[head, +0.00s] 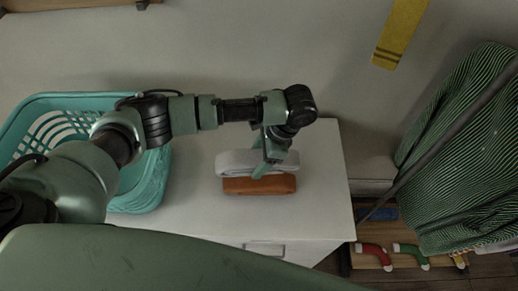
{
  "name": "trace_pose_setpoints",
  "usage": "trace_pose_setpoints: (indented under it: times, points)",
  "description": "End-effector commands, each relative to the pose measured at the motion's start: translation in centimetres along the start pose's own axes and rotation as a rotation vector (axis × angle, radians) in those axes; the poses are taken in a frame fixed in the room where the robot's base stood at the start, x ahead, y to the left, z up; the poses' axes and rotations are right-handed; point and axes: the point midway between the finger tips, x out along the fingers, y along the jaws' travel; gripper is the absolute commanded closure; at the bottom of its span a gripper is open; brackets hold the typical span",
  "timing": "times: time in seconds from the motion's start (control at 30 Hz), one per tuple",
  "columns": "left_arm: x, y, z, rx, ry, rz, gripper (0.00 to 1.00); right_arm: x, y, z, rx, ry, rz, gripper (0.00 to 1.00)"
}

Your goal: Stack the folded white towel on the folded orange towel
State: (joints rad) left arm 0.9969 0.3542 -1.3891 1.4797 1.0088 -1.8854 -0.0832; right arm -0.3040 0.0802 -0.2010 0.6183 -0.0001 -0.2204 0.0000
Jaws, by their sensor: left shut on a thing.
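The folded white towel (236,163) is in the middle of the head view, above the white cabinet top. The folded orange towel (259,186) lies on the cabinet top, directly below the white towel in the picture. My left gripper (262,170) points down and is shut on the white towel, and its fingers cover part of it. The two towels overlap in this view. I cannot tell whether the white one touches the orange one or hangs just above it. My right gripper is not in view.
A teal plastic basket (155,185) stands at the left of the white cabinet (318,205). The cabinet top is clear to the right of the towels. A green striped cloth item (460,160) stands at the right, with red and green stocking-like objects (374,255) below it.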

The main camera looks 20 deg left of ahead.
Motion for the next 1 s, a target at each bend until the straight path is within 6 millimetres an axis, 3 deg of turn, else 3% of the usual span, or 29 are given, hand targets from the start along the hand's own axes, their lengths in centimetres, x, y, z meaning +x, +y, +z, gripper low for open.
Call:
trace_pose_setpoints:
  times: [0.07,0.27,0.53,0.8,1.0]
  points:
    - [-0.1,0.0,-0.3,0.045,0.001,-0.019,0.86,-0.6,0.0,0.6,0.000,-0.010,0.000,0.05]
    - [0.7,0.0,-0.8,0.068,0.002,-0.030,0.86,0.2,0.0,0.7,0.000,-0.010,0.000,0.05]
    - [2.9,-0.1,-1.6,0.066,0.001,-0.030,0.86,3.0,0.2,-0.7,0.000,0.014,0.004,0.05]
    - [5.5,-0.1,-2.7,0.066,0.002,-0.030,0.86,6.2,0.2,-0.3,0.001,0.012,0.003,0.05]
    - [6.8,0.0,-3.3,0.065,0.002,-0.028,0.86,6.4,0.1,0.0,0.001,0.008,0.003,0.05]
